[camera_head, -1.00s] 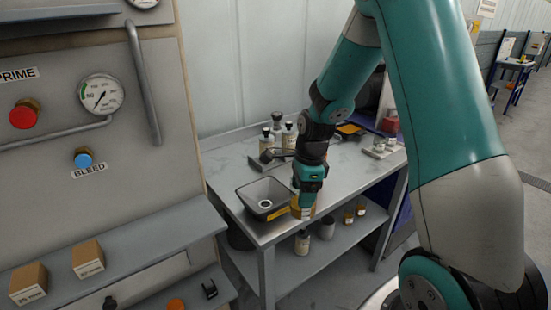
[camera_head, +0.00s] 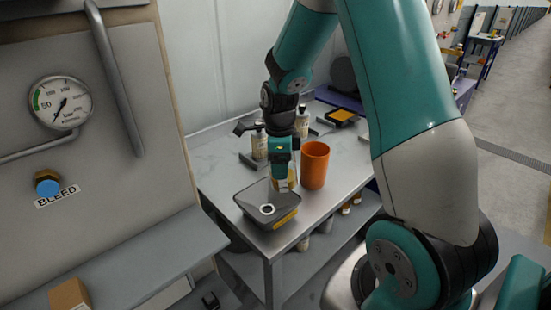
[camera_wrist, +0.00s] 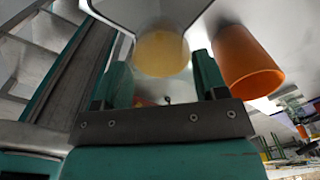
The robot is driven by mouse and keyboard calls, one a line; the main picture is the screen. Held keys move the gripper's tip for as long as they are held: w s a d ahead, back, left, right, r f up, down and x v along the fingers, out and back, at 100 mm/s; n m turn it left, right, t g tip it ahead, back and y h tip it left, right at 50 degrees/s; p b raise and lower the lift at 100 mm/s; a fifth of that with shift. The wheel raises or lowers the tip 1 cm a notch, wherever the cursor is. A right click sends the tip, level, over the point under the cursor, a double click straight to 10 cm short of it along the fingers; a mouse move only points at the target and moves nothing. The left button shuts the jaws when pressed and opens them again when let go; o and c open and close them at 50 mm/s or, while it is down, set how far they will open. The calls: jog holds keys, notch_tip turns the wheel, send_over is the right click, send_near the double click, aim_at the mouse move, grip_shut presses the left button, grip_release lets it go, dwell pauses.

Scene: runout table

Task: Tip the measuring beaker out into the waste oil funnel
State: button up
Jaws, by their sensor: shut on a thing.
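The measuring beaker (camera_head: 287,184), clear with amber liquid low in it, is held in my gripper (camera_head: 282,172) at the back right of the funnel. It looks about upright in the head view and its upper part is hidden by the gripper. The waste oil funnel (camera_head: 251,212) is a dark grey square basin with a pale-ringed hole and a yellow front label, at the table's front corner. In the wrist view the beaker's amber bottom (camera_wrist: 161,53) shows between the fingers (camera_wrist: 163,78). I cannot tell whether the beaker touches the funnel.
An orange cup (camera_head: 314,166) stands close to the right of the beaker; it also shows in the wrist view (camera_wrist: 246,62). Bottles (camera_head: 259,145) stand behind my gripper. A gauge panel (camera_head: 75,150) is at left. The metal table (camera_head: 220,165) has bare room behind the funnel.

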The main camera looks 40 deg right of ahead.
jog(key=g+h+p, duration=0.3)
jog(key=p, duration=0.1)
jog(key=shift+s+d+g+h, duration=0.3)
jog(key=shift+s+h, duration=0.05)
jog(key=shift+h, duration=0.05)
jog(key=shift+w+a+r+g+h+p, duration=0.1)
jog(key=shift+g+h+p, duration=0.75)
jog(key=shift+g+h, duration=0.2)
jog(key=shift+w+r+g+h+p, duration=0.1)
jog(key=shift+r+g+h+p, duration=0.05)
jog(key=shift+g+h+p, duration=1.3)
jog(key=shift+h+p, duration=0.3)
dwell(1.2)
